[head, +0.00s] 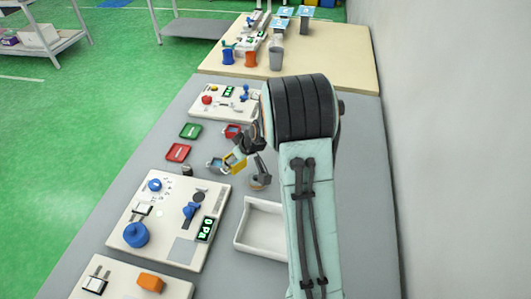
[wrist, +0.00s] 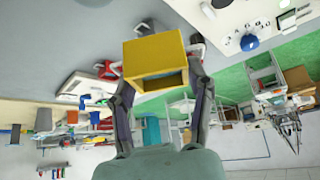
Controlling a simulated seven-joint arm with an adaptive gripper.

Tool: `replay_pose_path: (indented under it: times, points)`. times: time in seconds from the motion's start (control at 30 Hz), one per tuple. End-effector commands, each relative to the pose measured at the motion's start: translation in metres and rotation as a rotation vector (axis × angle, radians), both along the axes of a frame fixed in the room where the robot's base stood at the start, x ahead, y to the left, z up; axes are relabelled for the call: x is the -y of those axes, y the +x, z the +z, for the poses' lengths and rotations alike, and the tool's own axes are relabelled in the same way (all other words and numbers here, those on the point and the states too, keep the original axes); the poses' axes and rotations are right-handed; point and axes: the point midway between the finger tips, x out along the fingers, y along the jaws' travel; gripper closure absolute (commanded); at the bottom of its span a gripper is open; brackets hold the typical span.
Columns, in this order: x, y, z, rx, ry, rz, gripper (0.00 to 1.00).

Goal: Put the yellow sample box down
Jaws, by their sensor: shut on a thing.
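The yellow sample box (wrist: 153,55) is a small box with one open side, held between the two fingers of my gripper (wrist: 158,68) in the wrist view. In the head view the yellow box (head: 234,162) shows at the fingertips of my gripper (head: 245,160), above the grey table. My wrist and arm cover part of the table behind it. The head view does not clearly show whether the box touches anything below it.
A light blue-grey container (head: 214,164) is close beside the box. Red (head: 178,152) and green (head: 190,131) trays lie to the left. A white tray (head: 262,228) and a control panel (head: 168,222) are nearer. A second panel (head: 222,101) stands farther back.

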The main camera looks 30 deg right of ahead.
Motion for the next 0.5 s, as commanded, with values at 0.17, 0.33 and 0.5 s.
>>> replay_pose_path:
  times: [0.17,0.33,0.5]
  points:
    - [0.054,-0.023,0.009,0.001,-0.002,-0.125,0.84]
    - [0.086,-0.035,0.012,0.002,-0.004,-0.201,0.84]
    - [0.102,-0.017,0.000,-0.001,-0.003,-0.214,0.84]
